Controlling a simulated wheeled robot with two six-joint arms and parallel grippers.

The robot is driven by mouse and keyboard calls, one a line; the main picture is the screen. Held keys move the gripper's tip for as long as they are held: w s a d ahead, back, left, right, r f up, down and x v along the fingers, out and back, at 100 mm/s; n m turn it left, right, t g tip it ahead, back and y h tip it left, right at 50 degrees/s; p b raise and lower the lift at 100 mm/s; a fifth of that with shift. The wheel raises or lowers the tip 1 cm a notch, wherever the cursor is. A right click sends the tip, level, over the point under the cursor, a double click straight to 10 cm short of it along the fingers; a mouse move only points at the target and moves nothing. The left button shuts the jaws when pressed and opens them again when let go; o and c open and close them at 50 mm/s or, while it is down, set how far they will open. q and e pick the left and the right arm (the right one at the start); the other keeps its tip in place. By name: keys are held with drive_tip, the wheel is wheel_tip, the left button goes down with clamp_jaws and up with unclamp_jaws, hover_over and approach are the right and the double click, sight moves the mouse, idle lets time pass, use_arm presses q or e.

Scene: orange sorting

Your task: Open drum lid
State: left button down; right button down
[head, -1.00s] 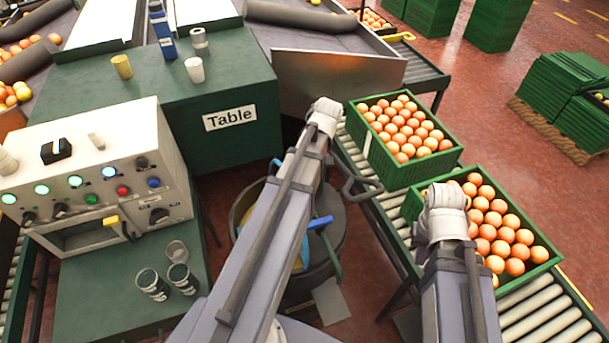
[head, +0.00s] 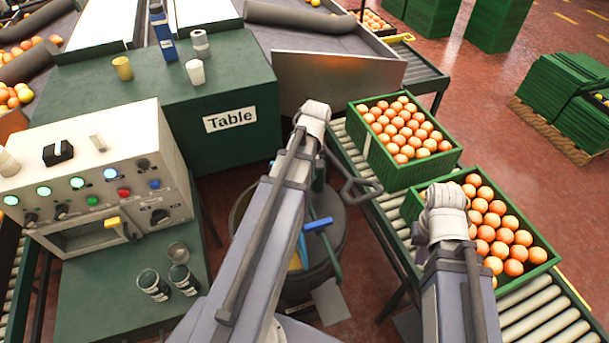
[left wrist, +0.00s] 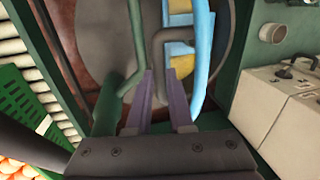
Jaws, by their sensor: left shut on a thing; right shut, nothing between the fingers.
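The drum (head: 333,240) stands on the floor between the table and the conveyor, partly covered by my left arm in the head view. In the left wrist view a round grey-brown surface, seemingly the lid (left wrist: 108,50), has a bent grey handle (left wrist: 160,50) on it. My left gripper (left wrist: 159,78) is shut on that handle, its purple fingers at the handle's lower end. In the head view this gripper is hidden behind its arm. How far the lid is raised cannot be told. My right gripper is shut and empty, away from the drum; its fingertips cannot be made out.
Crates of oranges (head: 405,176) stand on the roller conveyor (head: 347,152) to the right. A dark loop-shaped bar (head: 365,190) juts between drum and conveyor. The green table (head: 255,95) and control panel (head: 90,165) are to the left. Blue and yellow parts (left wrist: 203,60) lie beside the handle.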

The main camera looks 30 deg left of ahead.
use_arm(q)
drive_tip(key=shift+t+h, duration=0.5)
drive_tip(key=shift+t, duration=0.1)
drive_tip(key=s+a, duration=0.1)
drive_tip(key=s, duration=0.1)
drive_tip(key=s+a, duration=0.1)
drive_tip(key=a, duration=0.1)
drive_tip(key=shift+s+r, duration=0.35)
drive_tip(key=shift+w+d, duration=0.1)
drive_tip(key=shift+w, duration=0.05)
drive_tip(key=c, duration=0.8)
unclamp_jaws()
use_arm(e)
drive_tip(key=shift+s+a+r, duration=0.35)
drive_tip(key=shift+r, duration=0.2)
use_arm(q)
drive_tip(key=shift+p, duration=0.3)
drive_tip(key=r+p, duration=0.7)
drive_tip(key=shift+w+d+r+p, duration=0.15)
drive_tip(key=shift+w+r+p, duration=0.1)
drive_tip(key=shift+r+p, duration=0.15)
use_arm(e)
wheel_tip(320, 180, up, 8)
drive_tip(key=shift+f, duration=0.15)
